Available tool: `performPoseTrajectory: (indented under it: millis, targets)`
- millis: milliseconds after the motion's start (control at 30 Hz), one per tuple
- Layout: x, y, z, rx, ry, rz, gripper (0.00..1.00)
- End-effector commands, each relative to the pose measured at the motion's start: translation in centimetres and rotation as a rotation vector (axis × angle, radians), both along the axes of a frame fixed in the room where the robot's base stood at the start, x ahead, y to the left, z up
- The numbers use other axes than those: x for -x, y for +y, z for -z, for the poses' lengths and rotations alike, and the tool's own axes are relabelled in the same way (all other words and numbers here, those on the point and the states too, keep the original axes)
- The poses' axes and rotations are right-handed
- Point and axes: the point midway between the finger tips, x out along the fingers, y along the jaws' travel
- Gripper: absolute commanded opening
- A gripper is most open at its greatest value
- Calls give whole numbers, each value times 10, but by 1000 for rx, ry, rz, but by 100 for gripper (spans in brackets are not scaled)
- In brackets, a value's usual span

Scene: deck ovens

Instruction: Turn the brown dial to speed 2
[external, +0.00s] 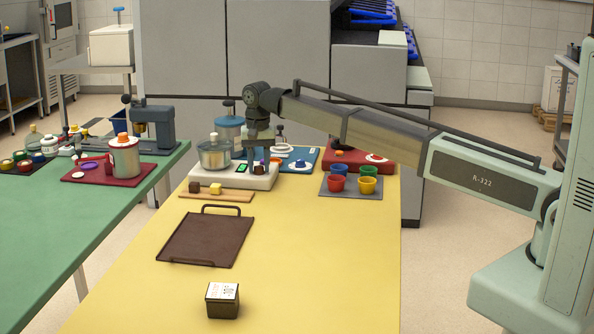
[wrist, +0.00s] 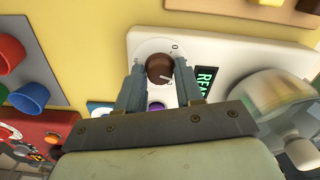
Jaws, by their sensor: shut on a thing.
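The brown dial (wrist: 160,68) sits on a round white scale plate on the front of a white machine (external: 232,177). In the wrist view my gripper (wrist: 157,72) has one finger on each side of the dial and is shut on it. A white pointer mark on the dial faces the lower right of that view. A 0 shows on the scale above right of the dial; the other marks are too small or covered to read. In the external view my gripper (external: 258,160) is lowered at the machine's right part, and the dial is hard to make out.
A green-lit display (wrist: 205,82) is right beside the fingers, with a glass-like bowl (wrist: 278,98) farther right. Coloured cups (external: 367,184) stand on a grey mat to the right. A dark tray (external: 207,240) and a small box (external: 222,300) lie on the yellow table, otherwise clear in front.

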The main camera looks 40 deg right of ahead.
Motion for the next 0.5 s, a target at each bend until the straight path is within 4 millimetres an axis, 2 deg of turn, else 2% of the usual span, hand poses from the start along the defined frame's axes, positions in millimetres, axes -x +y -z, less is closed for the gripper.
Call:
performPoseTrajectory:
  millis: [500]
  targets:
    - [-1,0,0,0,-2,85,6]
